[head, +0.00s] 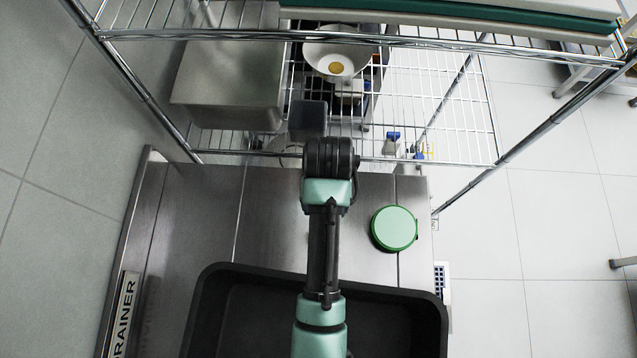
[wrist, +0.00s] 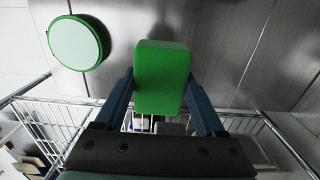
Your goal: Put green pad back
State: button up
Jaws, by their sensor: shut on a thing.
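The green pad (wrist: 162,78) is a rounded rectangular block in the wrist view. My gripper (wrist: 161,88) is shut on it, with one blue finger on each side. The pad is held over the edge of the steel counter, and a dark shadow of it falls on the metal. In the head view the pad is hidden beneath my wrist, which is over the counter's far edge beside the wire shelf.
A round green-lidded container (head: 394,228) stands on the steel counter (head: 270,215); its lid also shows in the wrist view (wrist: 77,42). A black basin (head: 235,300) is at the front. A wire rack (head: 440,105) holds a steel box (head: 235,85) and a white bowl (head: 335,55).

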jog(key=f, duration=0.4)
jog(key=f+b, duration=0.1)
jog(key=f, duration=0.1)
jog(key=shift+s+d+f, duration=0.1)
jog(key=shift+s+d, duration=0.15)
jog(key=shift+w+a+f, duration=0.15)
jog(key=shift+f, duration=0.2)
notch_tip(320, 180, down, 4)
jog(key=shift+r, duration=0.1)
jog(key=shift+f, duration=0.25)
jog(key=shift+f, duration=0.1)
jog(key=o, duration=1.3)
